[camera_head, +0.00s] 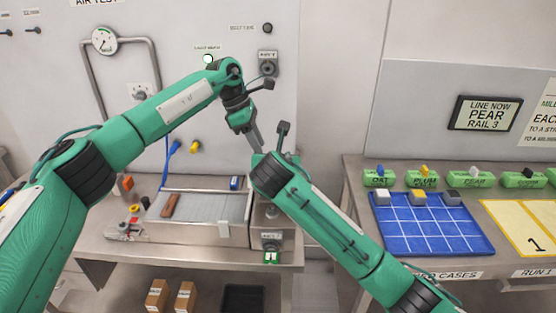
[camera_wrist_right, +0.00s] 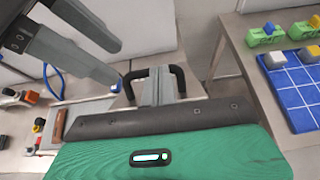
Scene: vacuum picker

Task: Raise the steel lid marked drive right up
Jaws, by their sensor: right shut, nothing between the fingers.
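The word drive is not legible in any view, so I cannot pick out the lid for sure. A steel housing (camera_head: 288,240) with a small label stands at the right end of the steel bed (camera_head: 183,209); its top is largely hidden behind my right arm. My left gripper (camera_head: 257,143) points down above the bed's back right corner, touching nothing that I can see. In the right wrist view its two fingers (camera_wrist_right: 118,63) show apart. My right gripper (camera_wrist_right: 165,87) is shut and empty in its wrist view; in the head view its own arm hides it.
A brown block (camera_head: 171,205) lies on the bed, and a blue block (camera_head: 235,183) sits at its back edge. A gauge (camera_head: 104,40) and pipe are on the wall behind. A blue gridded tray (camera_head: 430,232) and green holders (camera_head: 423,180) occupy the right table.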

